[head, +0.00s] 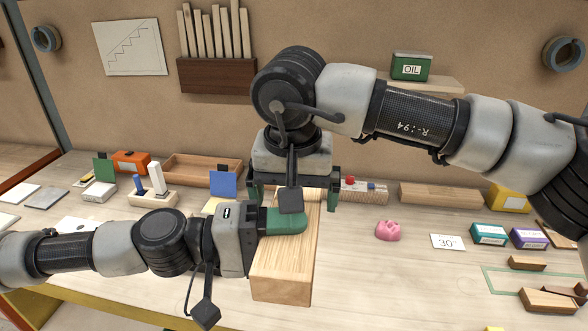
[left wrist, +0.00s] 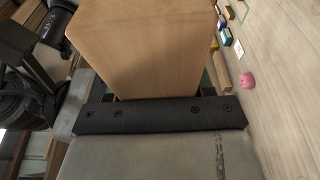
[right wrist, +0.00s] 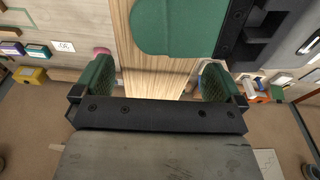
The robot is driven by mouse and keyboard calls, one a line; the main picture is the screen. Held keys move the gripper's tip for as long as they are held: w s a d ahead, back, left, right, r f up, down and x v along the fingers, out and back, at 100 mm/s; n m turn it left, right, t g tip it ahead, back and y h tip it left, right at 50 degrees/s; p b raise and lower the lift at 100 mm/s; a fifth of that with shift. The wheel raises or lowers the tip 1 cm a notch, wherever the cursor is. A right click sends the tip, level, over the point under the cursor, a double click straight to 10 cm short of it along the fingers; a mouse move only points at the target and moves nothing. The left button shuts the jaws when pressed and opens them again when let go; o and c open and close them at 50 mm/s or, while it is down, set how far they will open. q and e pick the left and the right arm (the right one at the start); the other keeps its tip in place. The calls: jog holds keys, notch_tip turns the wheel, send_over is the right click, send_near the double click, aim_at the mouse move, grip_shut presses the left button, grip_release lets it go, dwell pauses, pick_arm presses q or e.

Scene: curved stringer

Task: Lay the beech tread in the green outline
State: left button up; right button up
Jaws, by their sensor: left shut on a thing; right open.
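The beech tread (head: 283,275) is a long pale wooden block above the middle of the bench; whether it touches the bench is unclear. My left gripper (head: 285,220) is shut on it, a green finger lying across its upper face. The tread fills the top of the left wrist view (left wrist: 140,45). My right gripper (head: 293,190) is open at the tread's far end, its green fingers on either side. In the right wrist view (right wrist: 158,80) gaps show between fingers and wood. The green outline (head: 530,268) lies on the bench at the right, apart from the tread.
A pink lump (head: 388,231) and a "30°" card (head: 448,242) lie between tread and outline. Teal (head: 489,234) and purple (head: 528,238) boxes stand behind the outline. A wooden tray (head: 202,170) is back left.

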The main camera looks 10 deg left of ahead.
pick_arm(q)
jog(key=shift+r, duration=0.1)
pick_arm(e)
jog(key=shift+f, duration=0.4)
jog(key=shift+c, duration=0.3)
jog(key=c, duration=1.2)
pick_arm(q)
jog(key=o, duration=0.9)
pick_arm(e)
jog(key=shift+r, duration=0.1)
jog(key=shift+c, duration=1.1)
pick_arm(q)
jog(key=o, duration=0.5)
pick_arm(e)
jog(key=shift+a, duration=0.1)
pick_arm(q)
jog(key=shift+a, duration=0.1)
